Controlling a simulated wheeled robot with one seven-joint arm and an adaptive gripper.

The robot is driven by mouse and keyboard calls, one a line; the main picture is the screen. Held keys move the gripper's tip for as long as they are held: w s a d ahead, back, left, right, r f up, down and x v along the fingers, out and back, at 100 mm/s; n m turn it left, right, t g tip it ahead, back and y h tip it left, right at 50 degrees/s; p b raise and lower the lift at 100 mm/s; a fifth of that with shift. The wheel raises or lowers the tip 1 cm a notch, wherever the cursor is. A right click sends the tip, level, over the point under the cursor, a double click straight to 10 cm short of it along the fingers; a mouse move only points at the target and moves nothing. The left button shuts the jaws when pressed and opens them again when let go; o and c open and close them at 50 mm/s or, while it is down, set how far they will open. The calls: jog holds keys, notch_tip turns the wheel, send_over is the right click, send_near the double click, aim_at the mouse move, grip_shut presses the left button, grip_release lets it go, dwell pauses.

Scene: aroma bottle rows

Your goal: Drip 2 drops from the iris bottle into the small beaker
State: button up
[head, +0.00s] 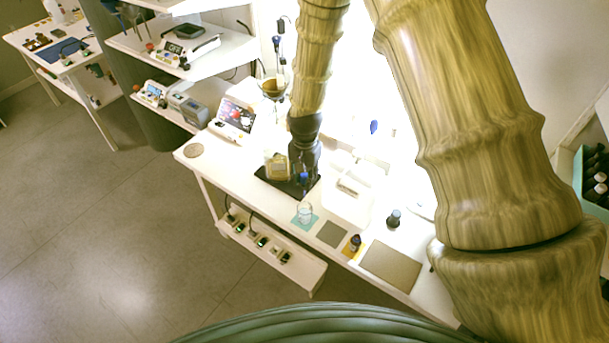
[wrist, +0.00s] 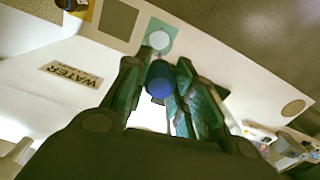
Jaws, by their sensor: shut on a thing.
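My gripper (head: 304,176) is shut on a blue-topped piece (head: 303,179), which looks like a dropper bulb. In the wrist view the blue top (wrist: 160,78) sits between the fingers; what lies below it is hidden. The small clear beaker (head: 305,213) stands on a teal mat (head: 297,222), just in front of my gripper. In the wrist view the beaker (wrist: 159,41) shows as a pale circle just beyond the fingertips. A dark bottle (head: 355,243) stands on a yellow mat, and another dark bottle (head: 394,219) stands farther right. I cannot read which is iris.
A grey mat (head: 332,235) and a brown mat (head: 390,266) lie along the table's front edge. A dark tray (head: 268,187) with a yellowish container (head: 278,167) is beside my gripper. A white box (head: 347,205) is to its right; a WATER label (wrist: 74,75) shows in the wrist view.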

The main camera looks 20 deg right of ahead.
jog(key=shift+s+f+b, duration=0.1)
jog(key=shift+f+b, duration=0.9)
jog(key=shift+f, duration=0.9)
jog(key=c, duration=0.4)
jog(key=o, duration=0.4)
jog(key=shift+o, duration=0.2)
jog(key=shift+c, duration=0.3)
jog(key=shift+r, duration=0.1)
